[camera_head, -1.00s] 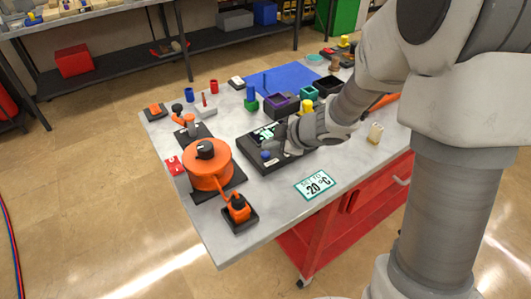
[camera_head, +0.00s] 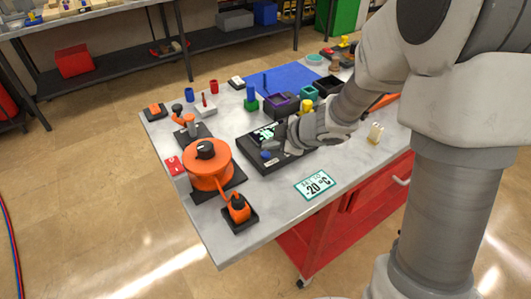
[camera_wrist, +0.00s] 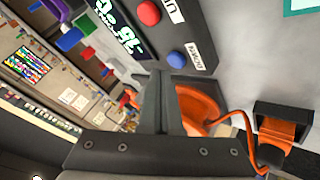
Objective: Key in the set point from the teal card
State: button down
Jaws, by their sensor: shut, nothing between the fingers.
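The teal-bordered card (camera_head: 315,185) lies at the table's front edge and reads "SET TO -20 °C". The black controller (camera_head: 262,160) lies behind it with a lit display (camera_wrist: 120,25); its sideways digits are hard to read. In the wrist view, a red button (camera_wrist: 149,13) sits beside a label reading "UP", and a blue button (camera_wrist: 177,59) beside one reading "DOWN". My gripper (camera_wrist: 168,78) is shut and empty, its tips close to the blue button. I cannot tell whether they touch it.
An orange round pump part (camera_head: 207,170) stands left of the controller, with an orange plug piece (camera_head: 239,210) in front. A grey box with a red top (camera_head: 177,172) stands at the left edge. Cups and bins (camera_head: 282,103) crowd behind. Bare tabletop surrounds the card.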

aim_at(269, 155)
jog(key=shift+f, duration=0.2)
jog(key=shift+f, duration=0.25)
jog(key=shift+f+b, duration=0.4)
jog(key=shift+b, duration=0.05)
dwell(0.4)
dwell(0.4)
jog(key=shift+r+p, duration=0.85)
jog(key=shift+p, duration=0.1)
notch_tip(269, 155, up, 5)
jog(key=p, duration=0.5)
jog(key=shift+p, duration=0.3)
